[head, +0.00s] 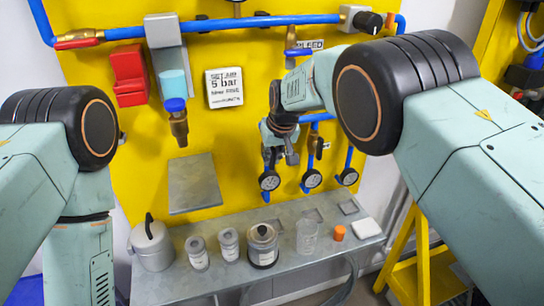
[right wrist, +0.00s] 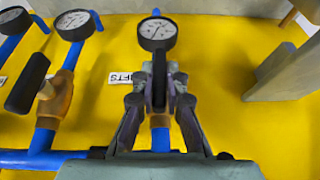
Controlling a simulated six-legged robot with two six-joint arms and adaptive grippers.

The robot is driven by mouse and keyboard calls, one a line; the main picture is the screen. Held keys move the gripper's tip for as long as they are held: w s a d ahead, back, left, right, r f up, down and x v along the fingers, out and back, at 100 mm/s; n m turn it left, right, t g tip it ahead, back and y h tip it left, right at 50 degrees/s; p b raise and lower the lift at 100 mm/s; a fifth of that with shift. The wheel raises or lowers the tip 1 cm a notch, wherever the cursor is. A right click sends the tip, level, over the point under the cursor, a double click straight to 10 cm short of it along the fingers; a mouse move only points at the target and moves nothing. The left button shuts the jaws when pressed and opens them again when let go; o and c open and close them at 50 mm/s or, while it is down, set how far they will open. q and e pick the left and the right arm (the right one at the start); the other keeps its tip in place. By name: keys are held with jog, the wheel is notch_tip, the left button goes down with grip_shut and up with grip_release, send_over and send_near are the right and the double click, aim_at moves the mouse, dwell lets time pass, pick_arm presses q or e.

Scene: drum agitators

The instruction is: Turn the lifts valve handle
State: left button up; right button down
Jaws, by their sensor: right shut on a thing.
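The lifts valve handle (right wrist: 159,78) is a black lever in the middle of the right wrist view, in line with the blue pipe and pointing toward a round gauge (right wrist: 158,33). My right gripper (right wrist: 158,98) is shut on it, with one finger on each side. The fingers partly cover a white label (right wrist: 121,79) and most of the valve body. In the head view my right gripper (head: 279,145) is at the yellow panel, above the leftmost gauge (head: 269,180), and hides the handle. My left arm shows at the left, but its gripper is out of view.
A second black handle (right wrist: 27,83) sits on a brass valve left of the held one. A grey plate (right wrist: 285,72) stands out from the panel at right. Below, a grey bench (head: 213,280) holds a lidded pot (head: 152,246), jars, a clear beaker (head: 307,238) and an orange cap (head: 339,233).

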jog(key=shift+d+m+g+y, duration=0.15)
jog(key=shift+m+g+y, duration=0.15)
jog(key=shift+y, duration=0.5)
jog(key=shift+w+f+y+b, duration=0.1)
jog(key=shift+f+y+b, duration=0.05)
jog(key=shift+y+b, duration=0.5)
jog(key=shift+d+f+m+g+y+b, duration=0.1)
jog(key=shift+m+g+y+b, duration=0.2)
jog(key=shift+y+b, duration=1.25)
jog(key=shift+b, duration=0.2)
jog(key=shift+r+g, duration=0.2)
jog(key=shift+g, duration=0.1)
jog(key=c, duration=1.4)
grip_release()
jog(key=shift+r, duration=0.1)
